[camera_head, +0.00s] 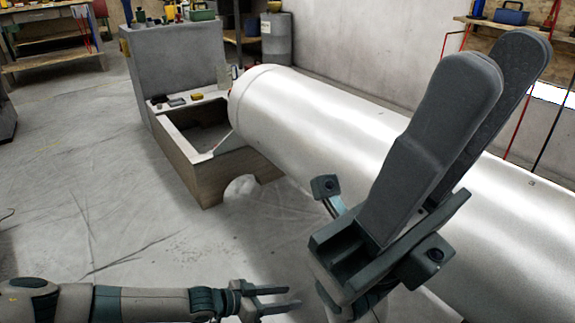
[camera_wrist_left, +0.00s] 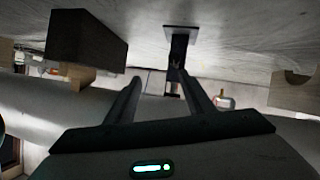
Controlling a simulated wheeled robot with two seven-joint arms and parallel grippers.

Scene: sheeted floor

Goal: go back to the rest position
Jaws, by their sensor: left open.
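My left gripper (camera_head: 272,298) is low at the bottom of the head view, its arm coming in from the left. Its two fingers are apart with nothing visible between them. In the left wrist view its fingers (camera_wrist_left: 160,95) also stand apart. My right gripper (camera_head: 495,70) is large and close to the camera at the right of the head view, pointing up. Its two long dark fingers stand a little apart, and I see nothing held between them. It hides part of the white cylinder (camera_head: 325,112) behind it.
The cylinder rests by an open wooden box-like stand (camera_head: 185,175) next to a grey cabinet (camera_head: 180,65). A grey drum (camera_head: 277,40) and shelves are behind. The sheeted floor (camera_head: 80,190) at left is clear. A dark post (camera_wrist_left: 178,55) shows beyond the left fingers in the wrist view.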

